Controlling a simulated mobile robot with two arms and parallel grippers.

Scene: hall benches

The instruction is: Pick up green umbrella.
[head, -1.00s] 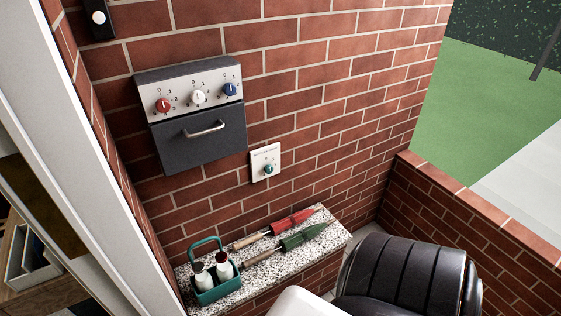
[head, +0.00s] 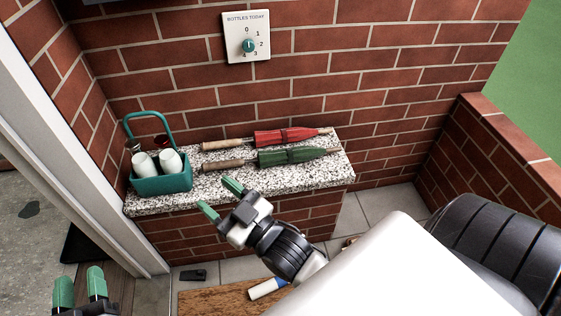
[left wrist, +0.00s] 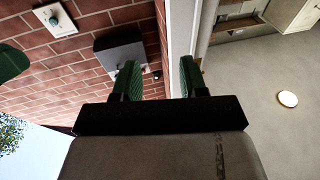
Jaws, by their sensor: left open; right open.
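The green umbrella (head: 290,156) lies folded on the speckled stone ledge (head: 232,193), its wooden handle to the left and its tip to the right. A red umbrella (head: 285,136) lies behind it, roughly parallel. My right gripper (head: 220,198) is open and empty at the ledge's front edge, in front of the green umbrella's handle and apart from it. My left gripper (head: 80,287) is open and empty at the bottom left, far from the umbrellas. Its open jaws also show in the left wrist view (left wrist: 160,80).
A teal bottle carrier (head: 163,182) with white bottles stands on the ledge's left end. The brick wall with a bottle dial (head: 247,37) rises behind. A white door frame (head: 85,150) is at the left. A mat (head: 225,300) lies on the floor.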

